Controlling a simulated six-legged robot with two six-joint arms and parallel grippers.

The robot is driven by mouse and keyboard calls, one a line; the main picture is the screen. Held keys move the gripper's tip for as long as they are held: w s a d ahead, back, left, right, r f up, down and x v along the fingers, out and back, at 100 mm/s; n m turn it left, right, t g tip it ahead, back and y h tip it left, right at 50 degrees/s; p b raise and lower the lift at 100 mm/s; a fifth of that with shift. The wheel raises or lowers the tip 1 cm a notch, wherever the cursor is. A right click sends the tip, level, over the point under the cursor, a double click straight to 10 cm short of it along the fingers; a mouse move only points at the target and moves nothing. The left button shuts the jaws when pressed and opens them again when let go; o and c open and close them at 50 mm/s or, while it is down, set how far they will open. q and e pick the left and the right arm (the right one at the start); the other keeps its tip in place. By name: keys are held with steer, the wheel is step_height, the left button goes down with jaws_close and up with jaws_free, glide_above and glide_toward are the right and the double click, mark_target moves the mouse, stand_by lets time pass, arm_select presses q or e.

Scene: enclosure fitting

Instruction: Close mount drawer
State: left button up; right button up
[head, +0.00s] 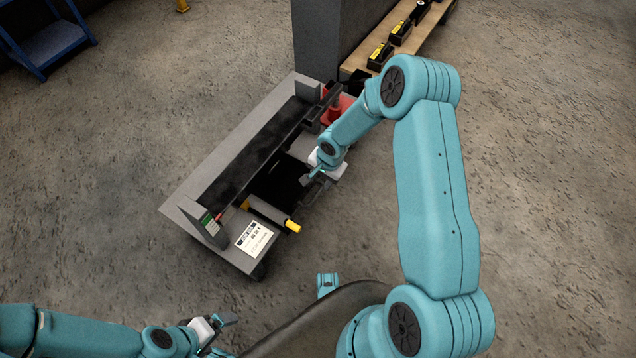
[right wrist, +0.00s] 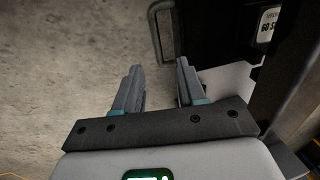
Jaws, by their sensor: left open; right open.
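The grey enclosure (head: 185,185) stands low on the floor in the head view. A dark box-like part (head: 275,187) at its right side looks like the mount drawer; how far it stands out is unclear. The right wrist view shows a dark panel (right wrist: 215,35) with a bar handle (right wrist: 157,30) at its left. My right gripper (head: 308,178) is open and empty beside the dark part. In the right wrist view its fingertips (right wrist: 160,70) are just short of the handle, apparently not touching. My left gripper (head: 225,328) is open, low at the left, away from the enclosure.
A yellow-ended bar (head: 293,226) and a white label plate (head: 254,238) are at the enclosure's near end. A red part (head: 340,110) shows behind my right arm.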

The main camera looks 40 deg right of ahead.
step_height(320, 180, up, 7)
steer(key=s+p, duration=0.1)
steer(key=shift+d+r+p, duration=0.15)
steer(key=shift+d+p, duration=0.1)
steer(key=shift+p, duration=0.1)
steer(key=shift+s, duration=0.1)
